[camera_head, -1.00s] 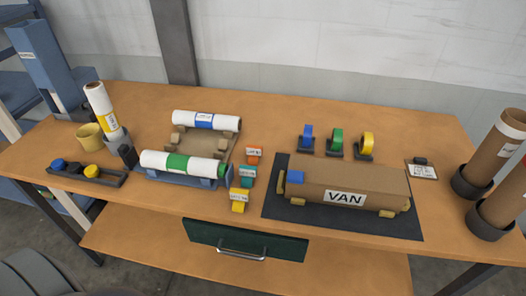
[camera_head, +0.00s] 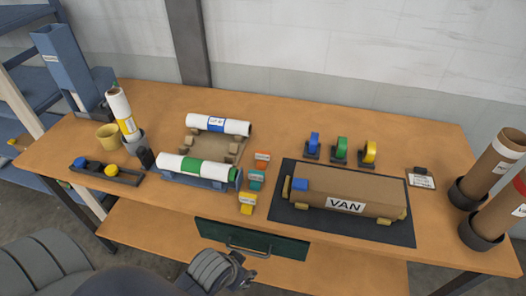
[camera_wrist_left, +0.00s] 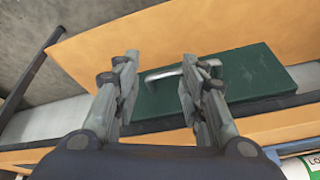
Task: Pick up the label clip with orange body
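The label clip with orange body (camera_head: 262,158) stands on the wooden table, right of the white rolls, with a pale label on its face. A teal clip (camera_head: 257,179) and a yellow clip (camera_head: 247,203) stand in front of it in a row. My left gripper (camera_head: 240,268) is at the bottom of the head view, in front of the table near the green drawer and well apart from the clips. In the left wrist view my left gripper (camera_wrist_left: 158,80) has its fingers spread with nothing between them. My right gripper is not in view.
The green drawer (camera_head: 216,230) with a metal handle is below the tabletop. A brown VAN package (camera_head: 370,190) lies on a dark mat (camera_head: 389,233) to the right. Tape rolls stand behind it.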

